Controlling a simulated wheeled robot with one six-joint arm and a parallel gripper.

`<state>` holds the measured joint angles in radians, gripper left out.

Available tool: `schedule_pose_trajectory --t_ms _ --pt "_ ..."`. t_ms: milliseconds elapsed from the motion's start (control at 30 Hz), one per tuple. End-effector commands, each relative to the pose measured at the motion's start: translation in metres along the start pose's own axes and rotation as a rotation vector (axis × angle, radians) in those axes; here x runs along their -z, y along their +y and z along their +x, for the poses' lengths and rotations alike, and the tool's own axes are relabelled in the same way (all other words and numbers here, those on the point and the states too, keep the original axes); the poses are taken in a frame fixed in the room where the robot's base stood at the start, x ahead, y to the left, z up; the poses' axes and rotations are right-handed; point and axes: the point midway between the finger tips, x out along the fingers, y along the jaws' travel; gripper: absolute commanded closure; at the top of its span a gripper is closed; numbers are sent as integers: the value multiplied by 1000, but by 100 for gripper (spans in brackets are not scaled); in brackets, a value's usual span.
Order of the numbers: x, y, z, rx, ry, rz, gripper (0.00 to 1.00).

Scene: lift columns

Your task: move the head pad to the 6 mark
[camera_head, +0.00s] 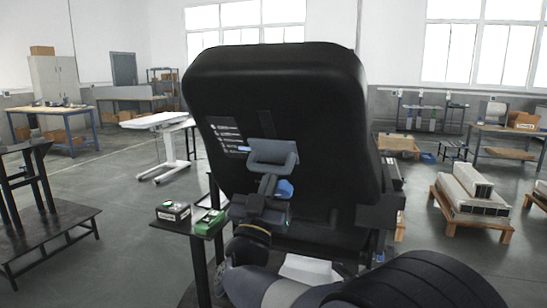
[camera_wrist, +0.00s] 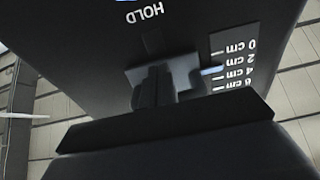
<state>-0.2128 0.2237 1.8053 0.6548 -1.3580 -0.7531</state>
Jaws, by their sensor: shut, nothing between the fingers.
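The large black padded back (camera_head: 290,85) stands upright and fills the middle of the head view. A grey-blue bracket (camera_head: 272,152) sits on its rear face below a dark vertical slot; I take it for the head pad's slider. A printed scale (camera_wrist: 236,62), upside down in the wrist view, reads 0, 2, 4 and 6 cm. The bracket's pale blue pointer (camera_wrist: 212,70) lies around the 2 and 4 lines; the exact value is unclear. My gripper (camera_wrist: 160,85) is shut and empty, close at the bracket; contact is unclear.
A dark bench (camera_head: 45,235) stands at far left. Pallets (camera_head: 470,210) with pale blocks lie at right. Open floor shows at left.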

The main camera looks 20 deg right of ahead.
Motion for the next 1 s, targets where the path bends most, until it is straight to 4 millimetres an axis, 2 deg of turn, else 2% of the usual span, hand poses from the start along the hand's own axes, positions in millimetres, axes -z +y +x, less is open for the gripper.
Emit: schedule_pose_trajectory --t_ms 1000 --pt "14 0 0 0 1 1 100"
